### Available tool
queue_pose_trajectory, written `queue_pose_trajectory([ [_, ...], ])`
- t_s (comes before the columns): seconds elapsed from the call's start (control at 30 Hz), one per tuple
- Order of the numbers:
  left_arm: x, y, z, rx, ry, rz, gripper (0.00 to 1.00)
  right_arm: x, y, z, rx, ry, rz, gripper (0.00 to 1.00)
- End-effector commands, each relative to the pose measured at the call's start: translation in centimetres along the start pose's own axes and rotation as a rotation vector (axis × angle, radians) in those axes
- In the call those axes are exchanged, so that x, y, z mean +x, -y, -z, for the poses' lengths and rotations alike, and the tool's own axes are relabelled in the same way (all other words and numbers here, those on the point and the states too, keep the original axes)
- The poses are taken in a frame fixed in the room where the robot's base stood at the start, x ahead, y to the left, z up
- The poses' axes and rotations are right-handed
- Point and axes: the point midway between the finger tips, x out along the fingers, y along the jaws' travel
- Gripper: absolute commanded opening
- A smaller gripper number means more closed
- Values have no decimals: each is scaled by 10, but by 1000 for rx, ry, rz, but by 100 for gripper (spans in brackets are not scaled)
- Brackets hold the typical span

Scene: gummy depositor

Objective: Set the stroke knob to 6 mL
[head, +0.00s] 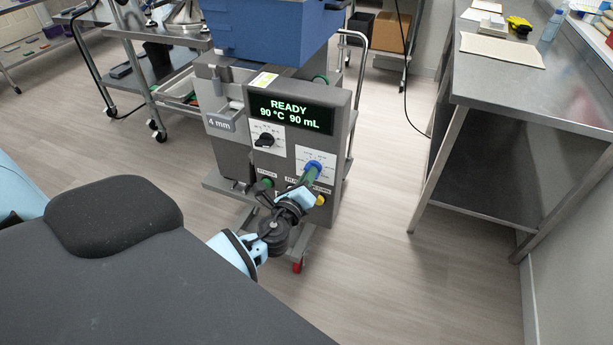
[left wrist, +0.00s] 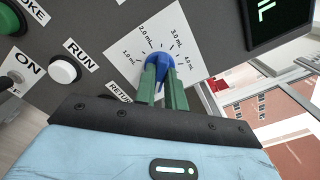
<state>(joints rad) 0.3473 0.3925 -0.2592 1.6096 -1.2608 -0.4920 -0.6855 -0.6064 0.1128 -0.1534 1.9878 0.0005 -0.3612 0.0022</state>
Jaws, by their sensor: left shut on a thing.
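The blue stroke knob (head: 314,164) sits on a white dial plate (head: 324,157) at the right of the depositor's grey front panel. My left gripper (head: 311,175) is shut on the knob with its green fingers. The knob also shows in the left wrist view (left wrist: 157,61), between the green fingertips (left wrist: 160,80). The dial plate there (left wrist: 187,30) reads 1.0, 2.0, 3.0 and 4.0 mL; the fingers hide its lower part. I cannot tell which mark the knob points to. My right gripper is not in view.
The display (head: 290,115) reads READY, 90 °C and 90 mL. A black knob (head: 265,140) is at the panel's left. A white RUN button (left wrist: 63,69) is near the fingers. A steel table (head: 540,90) stands at the right, with clear floor between.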

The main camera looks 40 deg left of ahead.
Motion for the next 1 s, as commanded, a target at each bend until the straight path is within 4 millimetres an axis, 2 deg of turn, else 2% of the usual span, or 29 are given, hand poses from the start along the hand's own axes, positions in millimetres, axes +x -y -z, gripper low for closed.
queue_pose_trajectory([
  [0.57,0,0,0,33,0,0,0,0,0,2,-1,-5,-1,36],
  [0.6,0,0,0,33,0,0,16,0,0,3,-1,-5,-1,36],
  [0.73,0,0,0,32,0,0,33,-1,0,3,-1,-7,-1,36],
  [1.0,0,0,0,30,0,0,34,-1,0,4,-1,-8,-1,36],
])
